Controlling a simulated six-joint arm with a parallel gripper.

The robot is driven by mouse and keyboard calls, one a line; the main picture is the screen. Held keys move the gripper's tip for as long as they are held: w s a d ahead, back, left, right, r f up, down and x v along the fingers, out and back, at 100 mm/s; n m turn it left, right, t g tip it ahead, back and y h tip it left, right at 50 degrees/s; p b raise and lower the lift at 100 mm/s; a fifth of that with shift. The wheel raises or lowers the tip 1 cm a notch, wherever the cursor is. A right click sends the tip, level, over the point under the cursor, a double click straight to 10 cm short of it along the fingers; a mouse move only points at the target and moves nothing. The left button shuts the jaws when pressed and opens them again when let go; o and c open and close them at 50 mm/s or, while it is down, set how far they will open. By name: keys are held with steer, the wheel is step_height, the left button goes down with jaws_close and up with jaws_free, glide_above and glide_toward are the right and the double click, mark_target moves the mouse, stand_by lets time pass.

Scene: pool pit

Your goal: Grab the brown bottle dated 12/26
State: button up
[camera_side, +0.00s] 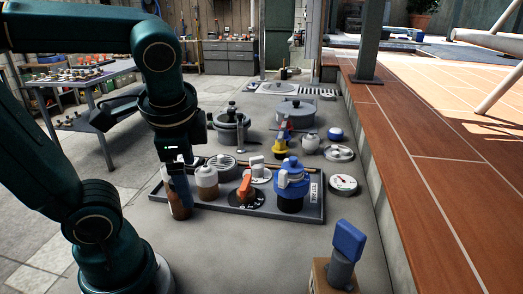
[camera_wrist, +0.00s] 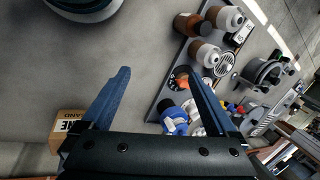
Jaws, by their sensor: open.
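No date is readable on either.
The tray also holds an orange-handled valve (camera_side: 245,188) and a blue-topped valve (camera_side: 291,180). A blue-headed device (camera_side: 347,242) on a brown block stands at front right. Pots and gauges stand behind. The grey floor left of the tray is clear.

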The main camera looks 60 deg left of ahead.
steer(key=a+m+g+y, duration=0.3)
steer(key=a+m+y, duration=0.2)
steer(key=a+m, duration=0.15)
step_height(320, 180, up, 4)
steer(key=f+m+g+y, duration=0.1)
steer(key=m+g+y, duration=0.1)
steer(key=m+y, duration=0.2)
glide_above(174, 200)
steer(key=w, duration=0.2)
step_height(174, 200, down, 18)
steer(key=shift+s+d+f, duration=0.1)
steer(key=shift+x, duration=2.6)
jaws_close()
